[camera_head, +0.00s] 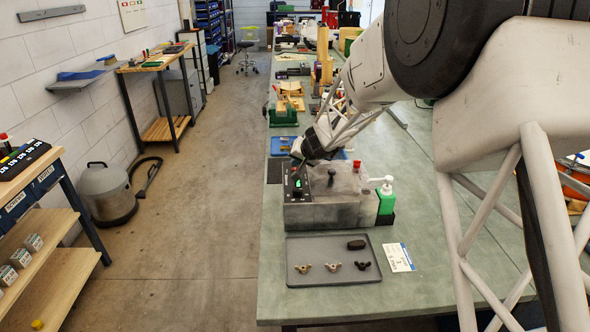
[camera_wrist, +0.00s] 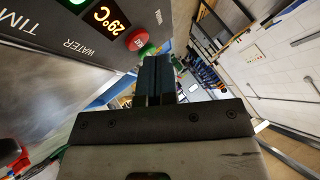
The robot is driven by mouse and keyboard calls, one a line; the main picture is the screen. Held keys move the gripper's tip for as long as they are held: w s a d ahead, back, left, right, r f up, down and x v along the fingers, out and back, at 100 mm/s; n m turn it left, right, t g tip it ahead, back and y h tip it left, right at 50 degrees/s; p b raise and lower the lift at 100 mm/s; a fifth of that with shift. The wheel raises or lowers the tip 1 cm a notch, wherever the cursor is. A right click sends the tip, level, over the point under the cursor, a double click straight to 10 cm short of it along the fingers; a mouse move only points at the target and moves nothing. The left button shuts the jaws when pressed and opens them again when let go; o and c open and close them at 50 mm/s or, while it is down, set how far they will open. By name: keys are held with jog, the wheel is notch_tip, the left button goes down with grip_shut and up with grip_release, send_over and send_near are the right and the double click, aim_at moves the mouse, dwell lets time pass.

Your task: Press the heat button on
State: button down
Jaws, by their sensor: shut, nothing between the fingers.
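The grey drum machine (camera_head: 330,214) sits on the green bench, with a dark control panel (camera_head: 291,190) along its left side. In the wrist view the panel (camera_wrist: 70,18) shows an orange "29°C" readout (camera_wrist: 110,14) and a "WATER" label. A red round button (camera_wrist: 137,39) with small, unreadable lettering sits near the panel's edge; a green part (camera_wrist: 148,50) shows beside it. I cannot read a heat label. My gripper (camera_wrist: 158,78) is shut and empty, its fingertips close to the red button; contact is unclear. In the head view its tip is small above the panel's far end.
A grey tray (camera_head: 300,275) with three small knob-like parts and a dark piece lies in front. A green bottle with a white pump (camera_head: 386,200) stands right of the machine. A white card (camera_head: 398,257) lies nearby.

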jog(key=shift+f, duration=0.55)
dwell(0.8)
jog(key=shift+r, duration=0.55)
jog(key=shift+r, duration=0.1)
dwell(0.3)
jog(key=shift+r, duration=2.9)
